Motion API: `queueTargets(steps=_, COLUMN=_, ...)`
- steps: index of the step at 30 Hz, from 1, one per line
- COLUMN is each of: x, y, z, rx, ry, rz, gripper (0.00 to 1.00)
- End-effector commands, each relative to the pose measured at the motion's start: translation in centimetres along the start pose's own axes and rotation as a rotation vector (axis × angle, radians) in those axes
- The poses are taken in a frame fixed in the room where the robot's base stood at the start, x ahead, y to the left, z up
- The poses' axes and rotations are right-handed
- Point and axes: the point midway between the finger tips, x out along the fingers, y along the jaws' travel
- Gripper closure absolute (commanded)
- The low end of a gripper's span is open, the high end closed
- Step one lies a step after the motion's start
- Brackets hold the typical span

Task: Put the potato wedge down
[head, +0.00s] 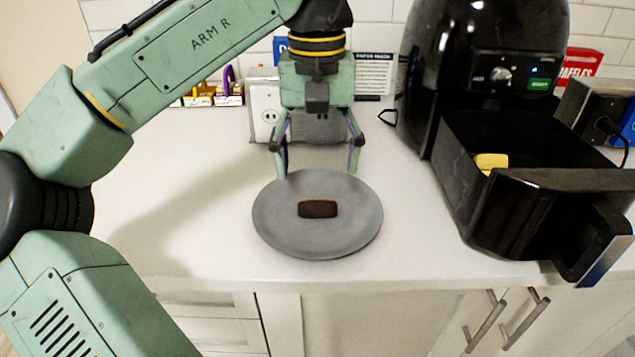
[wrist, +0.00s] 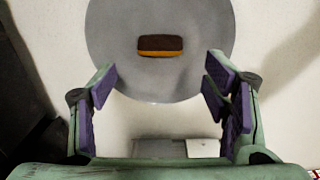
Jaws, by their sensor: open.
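A dark brown piece with an orange-yellow side, which looks like the potato wedge (head: 318,209), lies on a round grey plate (head: 277,231) on the counter. In the wrist view the wedge (wrist: 160,46) rests near the middle of the plate (wrist: 112,30). My gripper (head: 318,172) is open and empty, above the far edge of the plate and apart from the wedge. In the wrist view its purple-padded fingers (wrist: 160,88) are spread wide with nothing between them.
A black air fryer (head: 470,70) stands at the right with its drawer (head: 550,200) pulled out and a yellow piece (head: 491,162) inside. The counter left of the plate is clear.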

Motion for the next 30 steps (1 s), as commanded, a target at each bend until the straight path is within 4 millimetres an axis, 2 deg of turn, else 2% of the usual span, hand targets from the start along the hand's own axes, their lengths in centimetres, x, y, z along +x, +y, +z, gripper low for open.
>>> queueTargets(steps=1, x=-1.4, y=-0.1, z=0.0, rx=-0.005, ry=0.002, rz=-0.004, gripper=0.31)
queueTargets(steps=3, x=-2.7, y=0.0, z=0.0, rx=-0.004, ry=0.003, rz=-0.004, gripper=0.31)
queueTargets(steps=9, x=-5.0, y=-0.1, z=0.0, rx=-0.003, ry=0.000, rz=-0.002, gripper=0.31)
queueTargets(steps=30, x=-5.3, y=0.0, z=0.0, rx=-0.001, ry=-0.001, rz=0.000, gripper=0.31)
